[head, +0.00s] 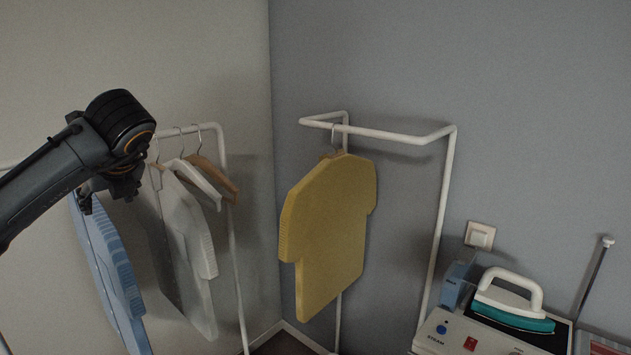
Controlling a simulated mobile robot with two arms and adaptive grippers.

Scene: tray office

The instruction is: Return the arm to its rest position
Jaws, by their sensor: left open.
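My left arm (50,180) comes in from the left edge, raised in front of the left clothes rack. My left gripper (112,190) hangs below the wrist, pointing down, open, with nothing seen between its fingers. It appears in front of a blue striped shirt (108,265) and partly covers the rack; whether it touches anything is hard to tell. My right gripper is not in view.
A white rack (226,190) holds a light grey shirt (187,250) and hangers (215,175). A second rack (447,190) holds a yellow shirt (335,225). A teal and white iron (510,305) sits on a steam station (440,333) at lower right. A wall switch (480,236) is above.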

